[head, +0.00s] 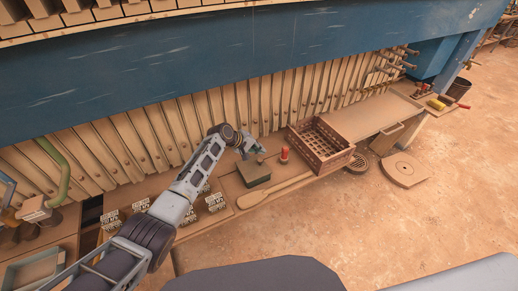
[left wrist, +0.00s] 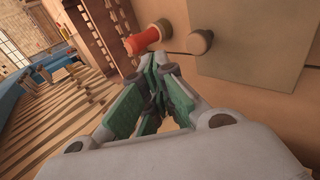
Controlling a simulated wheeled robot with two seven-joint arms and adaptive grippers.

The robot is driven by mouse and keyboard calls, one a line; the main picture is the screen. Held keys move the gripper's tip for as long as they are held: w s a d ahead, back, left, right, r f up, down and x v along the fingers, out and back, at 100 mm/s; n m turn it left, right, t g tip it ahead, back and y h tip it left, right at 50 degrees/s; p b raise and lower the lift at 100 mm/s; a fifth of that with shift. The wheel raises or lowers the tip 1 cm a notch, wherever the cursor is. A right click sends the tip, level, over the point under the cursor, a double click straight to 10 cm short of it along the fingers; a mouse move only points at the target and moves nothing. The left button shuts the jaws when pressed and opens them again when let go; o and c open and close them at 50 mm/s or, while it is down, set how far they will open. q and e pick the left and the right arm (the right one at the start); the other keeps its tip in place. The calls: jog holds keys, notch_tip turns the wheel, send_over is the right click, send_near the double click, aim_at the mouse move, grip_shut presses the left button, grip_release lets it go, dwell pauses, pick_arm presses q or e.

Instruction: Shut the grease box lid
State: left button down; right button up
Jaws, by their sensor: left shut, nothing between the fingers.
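The small dark green box (head: 254,174), which looks like the grease box, sits on the low ledge in the head view. Its lid is too small there to tell how far it is open or shut. My left gripper (head: 256,150) is just above and behind the box. Its green-padded fingers (left wrist: 155,85) are shut and empty in the left wrist view. Past the fingers, a plain beige surface fills the right of that view; I cannot tell what it belongs to. My right gripper is not in view.
A red can (head: 284,155) stands just right of the box; a red cylinder also shows in the left wrist view (left wrist: 142,41). A brown slatted crate (head: 322,147) is further right. A wooden paddle (head: 275,190) lies in front. Several white-labelled items stand left.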

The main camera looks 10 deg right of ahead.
aim_at(259, 159)
pick_arm(q)
notch_tip(259, 159, up, 10)
jog(key=shift+s+b, duration=0.25)
jog(key=shift+b, duration=0.15)
jog(key=shift+r, duration=0.1)
jog(key=shift+s, duration=0.1)
dwell(0.5)
